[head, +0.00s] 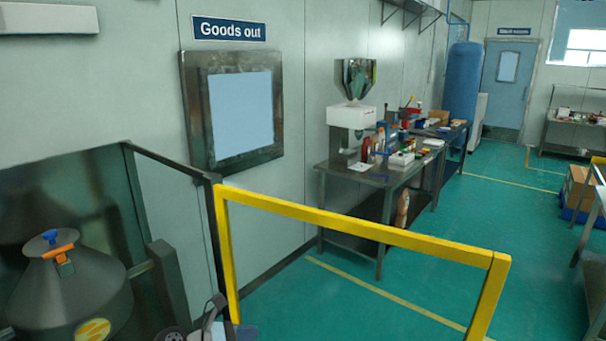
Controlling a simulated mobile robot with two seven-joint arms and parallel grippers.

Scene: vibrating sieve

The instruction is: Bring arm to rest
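A grey and dark part (212,325) with a silvery lever shows at the bottom edge. A dark conical machine lid (75,290) stands at the lower left. It has an orange handle (59,252) with a blue knob (50,236) on top and a yellow round label (93,330).
A yellow rail (355,228) crosses in front, beside a dark frame (165,166). Behind it, a metal workbench (375,175) with a white hopper machine (351,118) and small items stands along the wall.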

